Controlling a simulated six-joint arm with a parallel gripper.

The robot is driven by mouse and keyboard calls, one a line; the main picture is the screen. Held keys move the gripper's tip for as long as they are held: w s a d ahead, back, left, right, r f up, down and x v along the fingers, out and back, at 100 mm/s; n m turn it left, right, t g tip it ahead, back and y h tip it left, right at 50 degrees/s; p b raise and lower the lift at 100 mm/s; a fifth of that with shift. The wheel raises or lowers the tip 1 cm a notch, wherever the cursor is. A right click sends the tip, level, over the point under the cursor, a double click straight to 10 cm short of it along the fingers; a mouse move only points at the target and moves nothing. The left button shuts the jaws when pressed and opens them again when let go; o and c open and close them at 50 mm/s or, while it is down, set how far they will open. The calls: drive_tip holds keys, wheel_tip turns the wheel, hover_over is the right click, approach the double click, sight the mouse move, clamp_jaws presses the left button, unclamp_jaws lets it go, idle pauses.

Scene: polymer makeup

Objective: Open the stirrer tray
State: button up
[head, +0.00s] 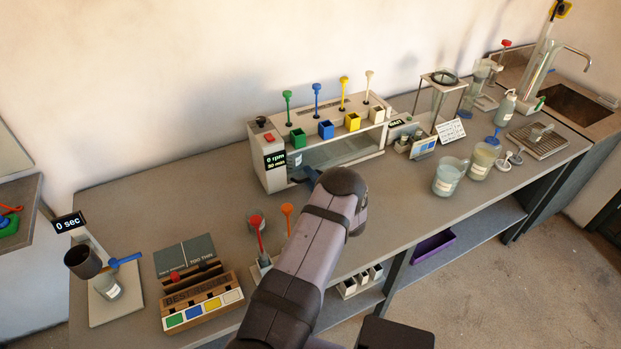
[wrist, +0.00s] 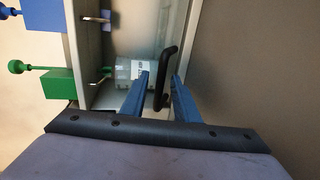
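The stirrer (head: 262,150) is a pale housing on the bench with a "0 rpm, 30 min" display. Its clear-fronted tray (head: 345,150) appears closed in the head view. In the wrist view, the tray's black bar handle (wrist: 168,75) lies between the two blue fingers of my gripper (wrist: 161,76). The fingers stand apart, with a gap beside the handle; contact with the right finger is unclear. A labelled beaker (wrist: 130,69) shows inside behind the clear front. In the head view my gripper (head: 304,175) is at the stirrer's lower left front, and my arm hides part of it.
Green (head: 297,138), blue (head: 326,129), yellow (head: 352,121) and white stirrer units stand along the top. Glass beakers (head: 450,176) stand to the right. A wooden rack (head: 200,298) and coloured rods stand at front left. The bench in front of the stirrer's right side is clear.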

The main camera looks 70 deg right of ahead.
clamp_jaws()
drive_tip(key=v, duration=0.4)
drive_tip(key=f+v, duration=0.1)
drive_tip(key=v, duration=0.3)
drive_tip(key=f+v, duration=0.1)
drive_tip(key=v, duration=0.3)
drive_tip(key=shift+s+a+f, duration=0.1)
drive_tip(key=shift+s+f, duration=0.1)
drive_tip(key=shift+f, duration=0.05)
drive_tip(key=shift+s+a, duration=0.25)
drive_tip(key=shift+w+f, duration=0.1)
unclamp_jaws()
drive_tip(key=shift+a, duration=0.1)
